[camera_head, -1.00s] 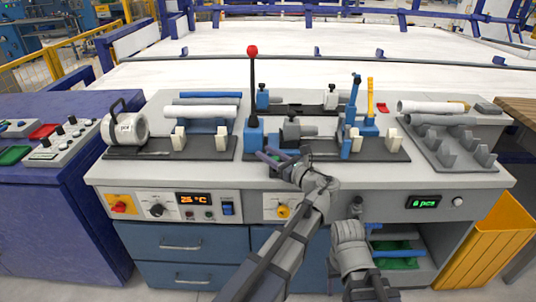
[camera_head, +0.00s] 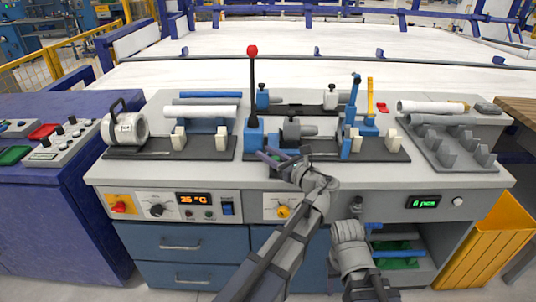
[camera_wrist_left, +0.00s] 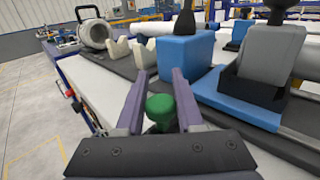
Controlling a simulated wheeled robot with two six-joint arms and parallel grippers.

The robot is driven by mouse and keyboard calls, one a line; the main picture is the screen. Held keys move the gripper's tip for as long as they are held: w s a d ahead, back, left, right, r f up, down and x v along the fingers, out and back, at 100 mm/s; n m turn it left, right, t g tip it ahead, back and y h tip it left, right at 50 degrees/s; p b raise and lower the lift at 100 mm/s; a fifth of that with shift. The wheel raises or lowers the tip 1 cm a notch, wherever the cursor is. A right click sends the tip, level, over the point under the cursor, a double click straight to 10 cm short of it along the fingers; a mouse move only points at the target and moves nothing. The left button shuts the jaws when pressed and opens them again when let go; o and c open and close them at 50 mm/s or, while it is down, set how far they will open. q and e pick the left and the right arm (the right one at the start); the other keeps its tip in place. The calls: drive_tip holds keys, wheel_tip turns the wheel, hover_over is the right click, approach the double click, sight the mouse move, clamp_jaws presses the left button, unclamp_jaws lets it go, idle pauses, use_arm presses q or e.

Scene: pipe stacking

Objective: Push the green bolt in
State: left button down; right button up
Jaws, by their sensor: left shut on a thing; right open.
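The green bolt (camera_wrist_left: 160,108) has a round knob-like head and shows between the two fingers of my left gripper (camera_wrist_left: 158,98) in the left wrist view. My left gripper is shut on it. In the head view my left gripper (camera_head: 272,157) is at the front edge of the middle fixture, just below the blue lever base (camera_head: 253,138). The bolt is mostly hidden there by the gripper, and how deep it sits cannot be told. My right gripper (camera_head: 357,206) is open, low in front of the bench and away from the fixture.
A lever with a red ball (camera_head: 252,50) rises behind my left gripper. White cradles (camera_head: 222,138) and a white pipe (camera_head: 200,112) lie to the left, with a grey pipe rack (camera_head: 455,148) to the right. The bench front has knobs and displays.

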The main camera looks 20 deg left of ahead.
use_arm(q)
drive_tip(key=w, duration=0.3)
drive_tip(key=shift+a, duration=0.35)
drive_tip(key=shift+s, duration=0.1)
drive_tip(key=c, duration=0.6)
unclamp_jaws()
drive_tip(key=shift+o, duration=0.3)
